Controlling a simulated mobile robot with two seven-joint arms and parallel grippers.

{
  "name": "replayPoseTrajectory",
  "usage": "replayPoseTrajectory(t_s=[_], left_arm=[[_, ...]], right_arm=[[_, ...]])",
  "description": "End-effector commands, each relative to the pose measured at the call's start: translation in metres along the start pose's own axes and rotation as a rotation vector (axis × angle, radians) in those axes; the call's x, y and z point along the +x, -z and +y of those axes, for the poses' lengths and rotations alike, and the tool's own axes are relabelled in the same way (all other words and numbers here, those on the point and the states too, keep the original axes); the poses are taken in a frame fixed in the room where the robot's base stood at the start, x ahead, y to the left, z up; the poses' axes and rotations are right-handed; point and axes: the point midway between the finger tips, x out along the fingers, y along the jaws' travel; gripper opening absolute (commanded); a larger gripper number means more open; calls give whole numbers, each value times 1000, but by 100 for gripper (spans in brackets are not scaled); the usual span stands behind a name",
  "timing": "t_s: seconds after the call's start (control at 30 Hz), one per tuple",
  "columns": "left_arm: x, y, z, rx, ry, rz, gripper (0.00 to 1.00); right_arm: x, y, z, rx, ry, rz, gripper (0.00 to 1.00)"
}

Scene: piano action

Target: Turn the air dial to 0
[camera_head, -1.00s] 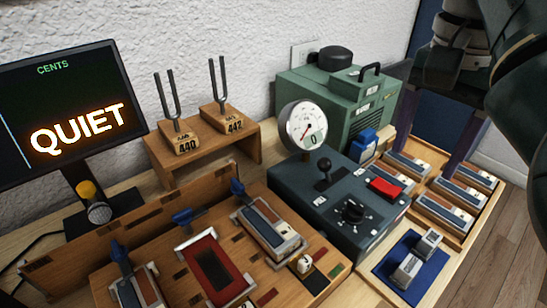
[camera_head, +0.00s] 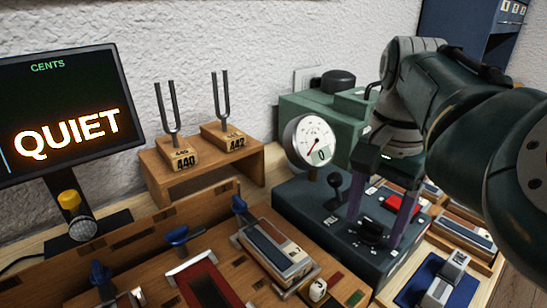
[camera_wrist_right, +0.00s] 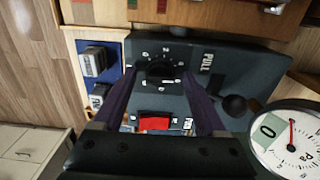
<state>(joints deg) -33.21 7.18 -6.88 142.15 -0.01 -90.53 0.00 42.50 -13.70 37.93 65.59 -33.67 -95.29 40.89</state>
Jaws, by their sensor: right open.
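The air dial is a black knob (camera_head: 371,231) with white numbers around it, on top of a dark grey box (camera_head: 300,200). It also shows in the wrist view (camera_wrist_right: 160,73), between my fingers; I cannot tell which number it points to. My right gripper (camera_head: 377,236) is open, its two purple-grey fingers pointing down on either side of the knob. A gap shows between knob and fingers in the wrist view. A round white gauge (camera_head: 312,140) marked Pa stands on the box, with a 0 in its window. My left gripper is out of view.
A black ball-topped lever (camera_head: 335,182) stands near the left finger. A red switch (camera_wrist_right: 155,123) lies behind the dial. A wooden bench with key blocks (camera_head: 275,250) is at the left front, and a blue pad with metal blocks (camera_head: 445,280) is at the right.

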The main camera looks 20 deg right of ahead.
Motion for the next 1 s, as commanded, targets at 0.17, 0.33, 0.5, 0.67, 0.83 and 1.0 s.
replayPoseTrajectory(t_s=[0.17, 0.33, 0.5, 0.67, 0.83, 1.0], left_arm=[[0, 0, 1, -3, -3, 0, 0], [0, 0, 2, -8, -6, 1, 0], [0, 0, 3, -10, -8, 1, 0], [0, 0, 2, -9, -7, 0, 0], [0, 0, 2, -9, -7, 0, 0], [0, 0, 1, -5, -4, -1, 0]], right_arm=[[2, 0, 0, 0, 1, 0, 74], [2, 0, 0, 1, 0, 1, 68], [2, 0, 0, 0, 0, 1, 48], [2, 0, 0, 0, 0, 1, 30], [2, 0, 0, 0, 0, 1, 11], [2, 0, 0, 0, 0, 1, 0]])
